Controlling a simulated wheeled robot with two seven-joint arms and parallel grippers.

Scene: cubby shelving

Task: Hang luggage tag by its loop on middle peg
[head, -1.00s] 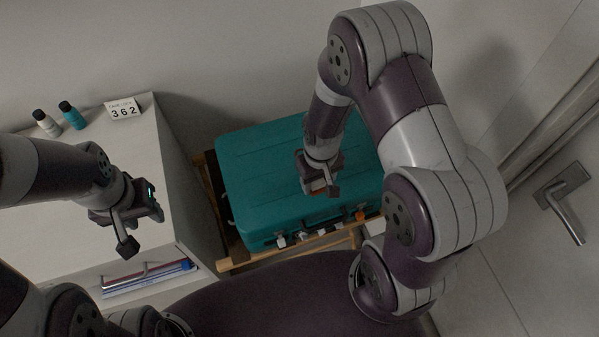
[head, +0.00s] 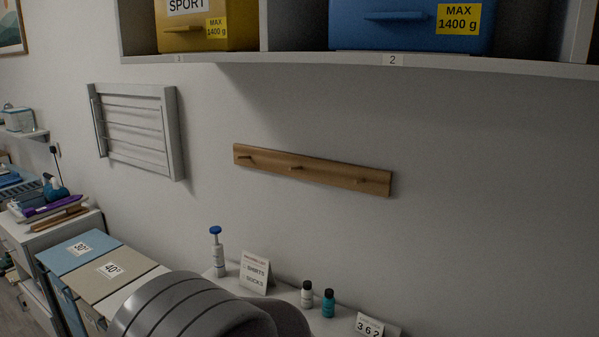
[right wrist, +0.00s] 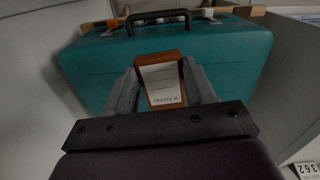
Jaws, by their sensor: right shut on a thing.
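The wooden peg rail (head: 312,170) with three pegs is fixed to the wall in the head view. Its middle peg (head: 296,168) is bare. In the right wrist view, my right gripper (right wrist: 160,84) is shut on the luggage tag (right wrist: 161,83), which has a brown frame and a white card. The tag is between the fingers, in front of the teal suitcase (right wrist: 230,55). I cannot make out its loop. Neither gripper shows in the head view; a grey rounded arm link of mine covers the bottom.
A shelf (head: 300,58) with yellow and blue bins overhangs the rail. Below it, a white top holds a pump bottle (head: 217,252), a sign (head: 254,272), small bottles (head: 328,303) and a number card (head: 369,325). A drying rack (head: 138,130) hangs left. The wall around the rail is clear.

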